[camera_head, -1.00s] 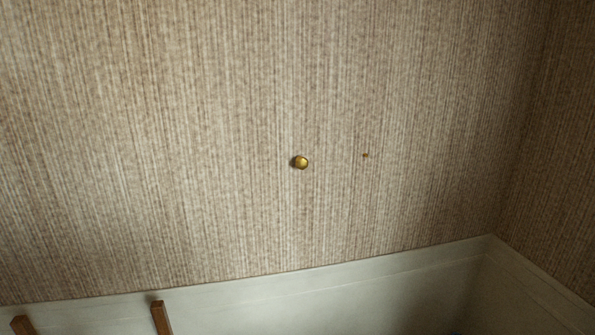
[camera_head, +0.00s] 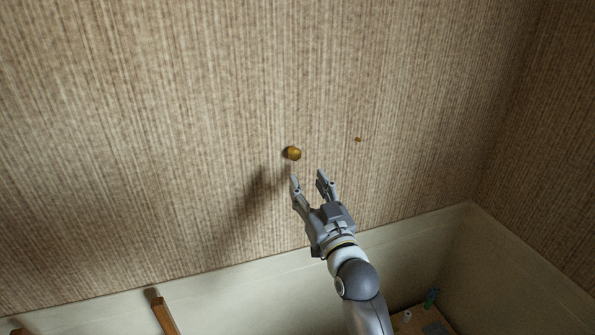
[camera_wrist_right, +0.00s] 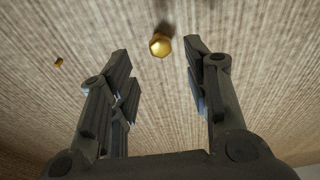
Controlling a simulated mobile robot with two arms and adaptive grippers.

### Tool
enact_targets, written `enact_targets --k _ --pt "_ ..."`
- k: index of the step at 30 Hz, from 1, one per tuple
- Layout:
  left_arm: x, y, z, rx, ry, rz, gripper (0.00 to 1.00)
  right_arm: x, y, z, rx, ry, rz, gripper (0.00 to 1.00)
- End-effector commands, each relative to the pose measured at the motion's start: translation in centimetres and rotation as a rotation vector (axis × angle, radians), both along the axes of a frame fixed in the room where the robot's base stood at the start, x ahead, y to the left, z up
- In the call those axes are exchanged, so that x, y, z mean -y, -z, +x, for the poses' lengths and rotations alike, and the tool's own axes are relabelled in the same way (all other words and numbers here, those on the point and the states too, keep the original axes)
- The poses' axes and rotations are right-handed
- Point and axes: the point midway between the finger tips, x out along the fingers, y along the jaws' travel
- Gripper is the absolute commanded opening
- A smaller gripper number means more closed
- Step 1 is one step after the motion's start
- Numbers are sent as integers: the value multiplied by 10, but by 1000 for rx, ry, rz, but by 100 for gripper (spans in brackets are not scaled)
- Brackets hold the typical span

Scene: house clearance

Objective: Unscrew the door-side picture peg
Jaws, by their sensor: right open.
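A brass peg (camera_head: 292,153) with a faceted, rounded head sticks out of the striped beige wall. It also shows in the right wrist view (camera_wrist_right: 160,45), beyond and between the fingertips. My right gripper (camera_head: 308,179) is open and empty, just below and slightly right of the peg in the head view, not touching it. Its two fingers also show in the right wrist view (camera_wrist_right: 158,62), spread apart. A small brownish mark or hole (camera_head: 358,139) is in the wall to the right of the peg; it shows at the left in the wrist view (camera_wrist_right: 59,62). My left gripper is not in view.
Pale panelling (camera_head: 250,288) runs along the wall's foot. A wooden post (camera_head: 163,316) stands at the lower left. Small items, one blue-green (camera_head: 431,297), sit on a brown surface at the lower right.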

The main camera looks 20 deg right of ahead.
Motion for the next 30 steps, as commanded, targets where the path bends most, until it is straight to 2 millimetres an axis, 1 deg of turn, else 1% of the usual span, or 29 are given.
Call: enact_targets --k 1,2,5,8,17,24,30 --pt "0 -1 0 -1 0 0 40 1 -6 -1 8 2 1 45" --pt "0 -1 0 -1 0 0 40 1 -8 -1 12 2 1 45" --pt "0 0 -1 -1 0 0 40 1 -9 3 15 2 1 45" --pt "0 3 -1 -2 0 -1 40 0 -10 12 15 2 1 45" --pt "1 11 -3 -4 0 -1 40 -1 -17 47 14 1 2 45" --pt "2 22 -3 -4 0 -2 40 -2 -21 75 14 2 2 45" --pt "3 18 -2 -3 0 -3 40 -2 -23 76 12 2 1 45"
